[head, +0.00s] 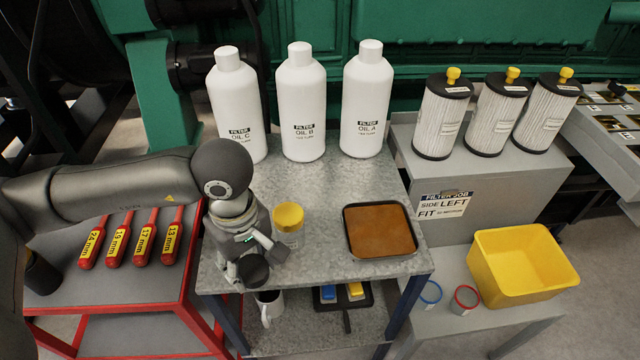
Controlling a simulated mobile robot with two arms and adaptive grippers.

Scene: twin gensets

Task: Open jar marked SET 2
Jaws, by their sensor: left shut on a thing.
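My left gripper (252,258) is over the front left part of the grey metal table (330,283). Its fingers are shut around a dark round thing (253,271), which looks like a jar lid. The gripper hides what is under it, and no SET 2 mark can be read. A clear jar with a yellow lid (289,216) stands upright on the table, just right of the gripper and apart from it. Its label is too small to read. My right gripper is not in view.
A brown-filled tray (380,254) lies on the table's right side. Oil bottles (302,110) stand along its back. A white mug (269,307) is on the shelf below. Wrenches with red handles (145,240) lie at left; a yellow bin (520,290) stands at right.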

